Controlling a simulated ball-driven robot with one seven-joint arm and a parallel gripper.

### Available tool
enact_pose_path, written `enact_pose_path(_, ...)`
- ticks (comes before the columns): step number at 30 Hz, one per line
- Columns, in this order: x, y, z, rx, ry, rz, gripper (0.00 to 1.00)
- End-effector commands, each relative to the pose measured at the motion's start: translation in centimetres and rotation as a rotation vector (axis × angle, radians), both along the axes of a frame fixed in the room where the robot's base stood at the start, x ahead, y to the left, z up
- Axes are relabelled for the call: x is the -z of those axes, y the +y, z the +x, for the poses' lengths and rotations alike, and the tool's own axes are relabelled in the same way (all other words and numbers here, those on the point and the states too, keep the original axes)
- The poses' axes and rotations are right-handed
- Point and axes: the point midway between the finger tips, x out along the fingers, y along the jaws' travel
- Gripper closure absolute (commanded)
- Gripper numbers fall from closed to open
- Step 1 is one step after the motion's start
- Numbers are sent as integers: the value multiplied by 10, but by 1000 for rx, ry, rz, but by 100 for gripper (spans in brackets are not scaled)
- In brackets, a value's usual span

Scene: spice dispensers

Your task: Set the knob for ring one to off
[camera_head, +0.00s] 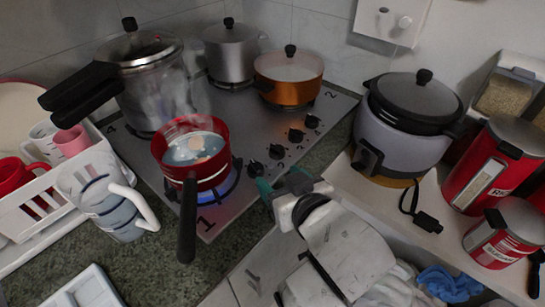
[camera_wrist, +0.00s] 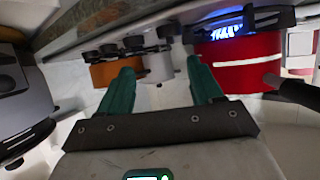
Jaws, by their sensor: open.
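A row of several black knobs runs along the right side of the steel hob (camera_head: 222,130). The knob nearest the front (camera_head: 255,168) is closest to ring one, but I cannot read its label. Ring one's printed "1" (camera_head: 205,222) is at the hob's front corner. A blue flame (camera_head: 229,188) burns there under a red saucepan (camera_head: 213,180), which also shows in the wrist view (camera_wrist: 240,75). My gripper (camera_head: 281,180) has teal fingers, open and empty, just in front of the nearest knob. In the wrist view my gripper (camera_wrist: 160,70) faces the hob; contact with a knob cannot be told.
An orange pot (camera_head: 288,80), a steel pot (camera_head: 230,52) and a steaming pressure cooker (camera_head: 150,85) stand on the hob. The saucepan's handle (camera_head: 187,225) projects forward. A jug (camera_head: 110,205) is at left. A rice cooker (camera_head: 402,125) and red canisters (camera_head: 490,170) are at right.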

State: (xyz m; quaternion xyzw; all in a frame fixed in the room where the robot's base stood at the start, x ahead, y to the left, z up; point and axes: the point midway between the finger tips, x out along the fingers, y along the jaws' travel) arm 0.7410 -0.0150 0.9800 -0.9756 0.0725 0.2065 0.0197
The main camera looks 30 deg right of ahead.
Motion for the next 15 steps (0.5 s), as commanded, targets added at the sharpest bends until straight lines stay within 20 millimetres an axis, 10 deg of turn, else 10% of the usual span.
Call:
enact_pose_path(6,-3,22,-21,-101,-25,-10,35)
enact_pose_path(15,9,21,-1,-99,-30,-10,35)
